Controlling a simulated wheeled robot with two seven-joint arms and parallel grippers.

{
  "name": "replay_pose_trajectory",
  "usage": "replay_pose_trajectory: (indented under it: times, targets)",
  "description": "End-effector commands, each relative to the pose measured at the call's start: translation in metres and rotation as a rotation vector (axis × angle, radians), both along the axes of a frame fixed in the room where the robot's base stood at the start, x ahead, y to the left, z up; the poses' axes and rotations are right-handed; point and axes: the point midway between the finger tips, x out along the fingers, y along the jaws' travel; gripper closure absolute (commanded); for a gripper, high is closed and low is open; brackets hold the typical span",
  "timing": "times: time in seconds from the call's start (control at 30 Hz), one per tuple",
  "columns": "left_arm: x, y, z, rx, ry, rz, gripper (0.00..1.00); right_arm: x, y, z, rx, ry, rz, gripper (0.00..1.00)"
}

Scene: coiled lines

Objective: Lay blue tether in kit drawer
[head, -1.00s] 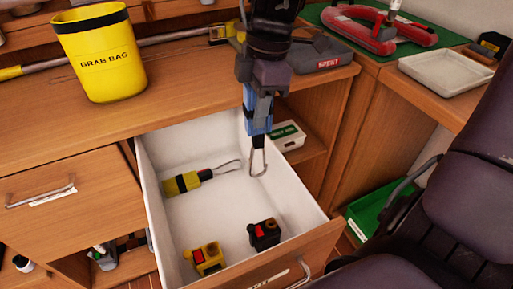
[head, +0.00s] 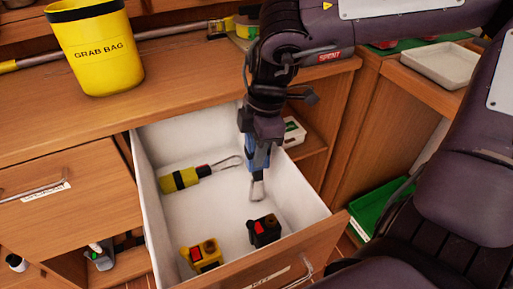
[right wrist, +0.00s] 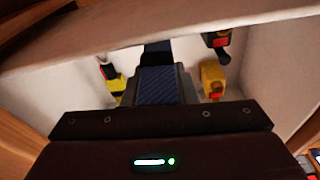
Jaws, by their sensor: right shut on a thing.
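The blue tether (head: 260,157) hangs upright from my right gripper (head: 262,133), with its metal clip (head: 257,190) pointing down. My right gripper is shut on it, inside or just above the right rear part of the open white-lined kit drawer (head: 205,222). The clip's end is at or close to the drawer floor; I cannot tell if it touches. In the right wrist view, the blue webbing (right wrist: 157,86) sticks out past the gripper. My left gripper is not in view.
The drawer also holds a yellow-and-black tether (head: 188,178), a black device (head: 264,230) and a yellow device (head: 202,256). A white box (head: 293,131) sits on the shelf behind the right drawer wall. A yellow grab bag (head: 97,50) stands on the counter. The drawer's middle floor is clear.

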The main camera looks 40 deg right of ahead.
Motion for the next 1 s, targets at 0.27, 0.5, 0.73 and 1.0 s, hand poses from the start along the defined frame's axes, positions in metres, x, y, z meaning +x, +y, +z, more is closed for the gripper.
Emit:
replay_pose_trajectory:
  times: [0.27,0.5,0.73,1.0]
  targets:
    - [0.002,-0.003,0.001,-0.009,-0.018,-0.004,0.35,0.000,0.000,-0.003,-0.001,0.000,0.000,0.67]
    - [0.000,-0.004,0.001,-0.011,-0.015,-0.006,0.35,0.000,0.000,-0.003,-0.001,0.001,0.000,0.53]
    - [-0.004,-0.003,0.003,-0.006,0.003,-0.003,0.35,0.000,0.000,0.004,-0.001,0.000,0.000,0.53]
    - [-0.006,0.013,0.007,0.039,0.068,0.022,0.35,-0.001,-0.007,0.054,-0.002,-0.006,-0.001,0.53]
